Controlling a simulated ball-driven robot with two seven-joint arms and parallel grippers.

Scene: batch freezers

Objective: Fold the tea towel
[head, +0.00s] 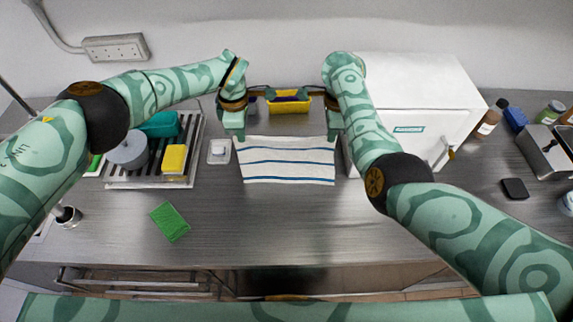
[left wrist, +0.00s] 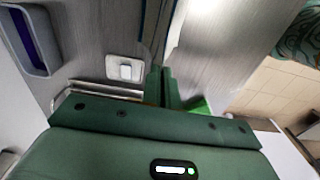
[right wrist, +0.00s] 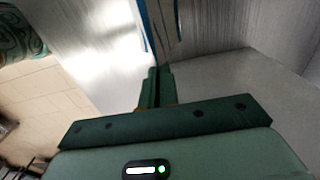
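The tea towel (head: 288,172), white with blue stripes, lies spread on the steel counter in the middle of the head view. Its far edge is at my two grippers and looks slightly raised. My left gripper (head: 234,137) is at the far left corner, its fingers closed together on the cloth in the left wrist view (left wrist: 162,78). My right gripper (head: 334,134) is at the far right corner, its fingers likewise closed on the cloth in the right wrist view (right wrist: 154,80). The cloth between the fingertips is mostly hidden.
A yellow tub (head: 289,106) stands behind the towel. A white machine (head: 425,90) stands close on the right. A drying rack (head: 150,182) with a yellow sponge (head: 174,158) and a small white dish (head: 219,152) are on the left.

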